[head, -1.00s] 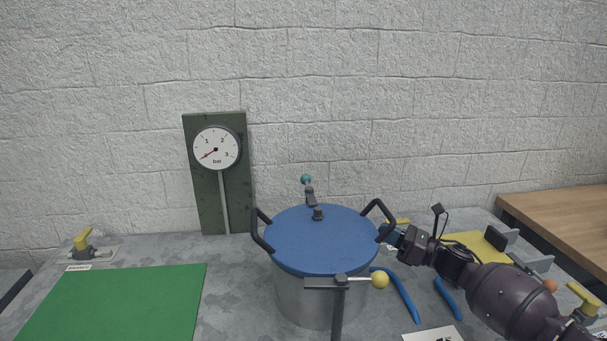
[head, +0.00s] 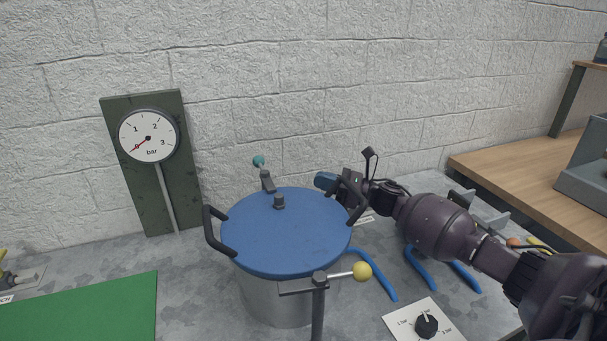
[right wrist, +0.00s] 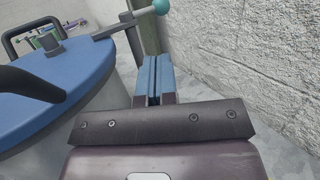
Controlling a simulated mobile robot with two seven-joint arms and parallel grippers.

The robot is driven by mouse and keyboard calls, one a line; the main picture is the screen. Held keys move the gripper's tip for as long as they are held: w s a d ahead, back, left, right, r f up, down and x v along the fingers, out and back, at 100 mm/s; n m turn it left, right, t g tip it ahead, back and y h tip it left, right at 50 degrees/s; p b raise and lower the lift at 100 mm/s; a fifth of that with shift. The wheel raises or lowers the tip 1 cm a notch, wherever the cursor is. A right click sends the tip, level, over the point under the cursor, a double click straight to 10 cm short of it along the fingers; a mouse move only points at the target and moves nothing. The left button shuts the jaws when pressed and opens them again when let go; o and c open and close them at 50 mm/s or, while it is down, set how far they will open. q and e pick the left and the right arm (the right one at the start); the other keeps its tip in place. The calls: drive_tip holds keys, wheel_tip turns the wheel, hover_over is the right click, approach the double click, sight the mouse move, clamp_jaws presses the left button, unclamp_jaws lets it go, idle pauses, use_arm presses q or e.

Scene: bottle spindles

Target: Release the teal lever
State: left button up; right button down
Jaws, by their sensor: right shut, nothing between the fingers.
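The teal lever is a teal ball (head: 259,161) on a short grey arm that rises from a grey clamp (head: 267,181) at the far edge of the blue pot lid (head: 285,232). In the right wrist view its teal ball (right wrist: 161,6) shows at the top, with a grey rod running left to the lid. My right gripper (head: 326,181) is beyond the lid's right handle, right of the lever and apart from it. Its blue fingers (right wrist: 155,78) are together and empty in the right wrist view. My left gripper is not in view.
The lid has black handles (head: 211,232) left and right. A yellow-ball lever (head: 361,271) stands in front of the pot. A gauge board (head: 183,184) stands behind left, reading near 0 bar. A dial plate (head: 426,324) lies front right. A white block wall is close behind.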

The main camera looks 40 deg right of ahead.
sight(264, 172)
drive_tip(key=x, duration=1.3)
drive_tip(key=shift+w, duration=0.1)
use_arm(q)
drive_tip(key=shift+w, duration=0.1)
